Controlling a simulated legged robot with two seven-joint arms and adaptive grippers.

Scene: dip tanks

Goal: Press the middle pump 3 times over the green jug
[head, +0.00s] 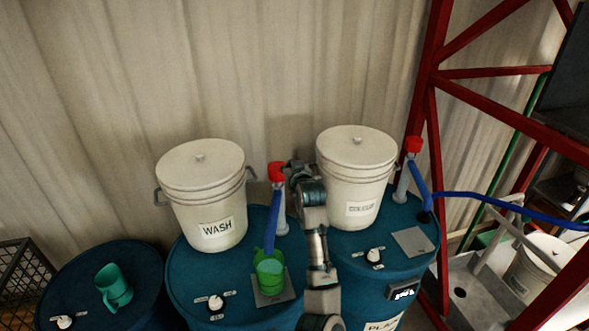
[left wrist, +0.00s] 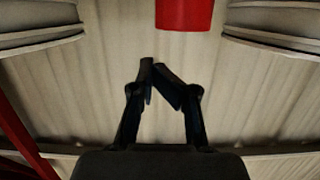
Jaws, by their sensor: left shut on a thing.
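The middle pump has a red head (head: 277,172) on a pale post, with a blue spout running down over the green jug (head: 269,278). The jug stands on a grey plate (head: 274,300) on the middle drum. My left gripper (head: 292,165) is close beside the red head, at its right in the head view. In the left wrist view my left gripper (left wrist: 156,68) has its fingertips together, with nothing visible between them. The red head (left wrist: 185,14) is at the top edge there, apart from the fingers in the picture. Whether they touch is unclear. My right gripper is not in view.
A white WASH bucket (head: 203,195) and another white bucket (head: 355,180) flank my arm. Another red-headed pump (head: 413,146) is on the right drum. A teal jug (head: 114,286) stands on the left drum. A red metal frame (head: 435,130) is at right.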

